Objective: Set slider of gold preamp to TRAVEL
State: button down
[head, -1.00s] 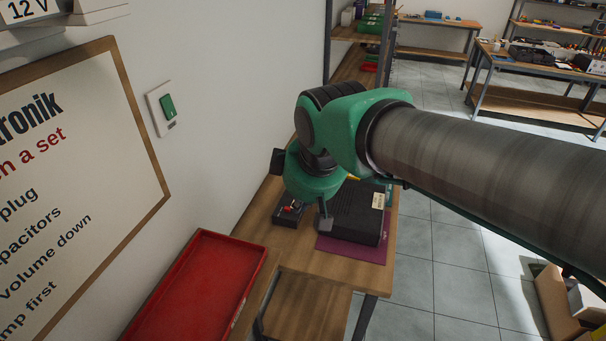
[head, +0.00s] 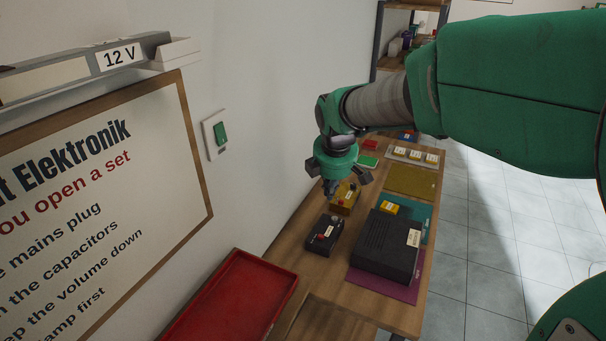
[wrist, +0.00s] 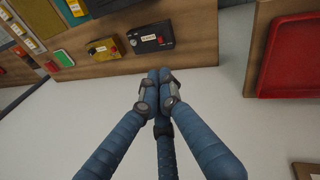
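The gold preamp (head: 346,197) is a small gold box on the wooden bench, with a pale label and a dark knob or control on top. It also shows in the wrist view (wrist: 103,50), up and left of the fingers. Its slider is too small to make out, so I cannot tell its setting. My gripper (head: 330,188) hangs beside and above the gold preamp's left end in the head view. In the wrist view my gripper's blue fingers (wrist: 160,82) are drawn together, with nothing seen between them.
A black box with a red knob (head: 323,236) sits nearer than the gold preamp. A large black unit (head: 388,245) stands on a purple mat (head: 372,284) to the right. A red tray (head: 292,291) is at front left. The wall (head: 262,170) closes the left side.

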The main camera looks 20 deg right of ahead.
aim_at(340, 203)
jog(key=w+d+f+n+g+p, duration=0.1)
jog(key=w+d+f+n+p, duration=0.1)
jog(key=w+d+f+n, duration=0.4)
jog(key=w+d+f+n+p, duration=0.1)
jog(key=w+d+f+n, duration=0.4)
jog(key=w+f, duration=0.8)
jog(key=shift+d+n+g+h+p, duration=0.3)
jog(key=shift+d+n+g+p, duration=0.1)
jog(key=shift+n, duration=0.5)
jog(key=shift+f, duration=0.1)
jog(key=x, duration=0.9)
jog(key=shift+f+b, duration=0.25)
jog(key=shift+b, duration=0.05)
jog(key=shift+w+d+f, duration=0.1)
jog(key=shift+w+d, duration=0.45)
jog(key=shift+w, duration=0.15)
jog(key=shift+w+d, duration=0.8)
jog(key=shift+d, duration=0.05)
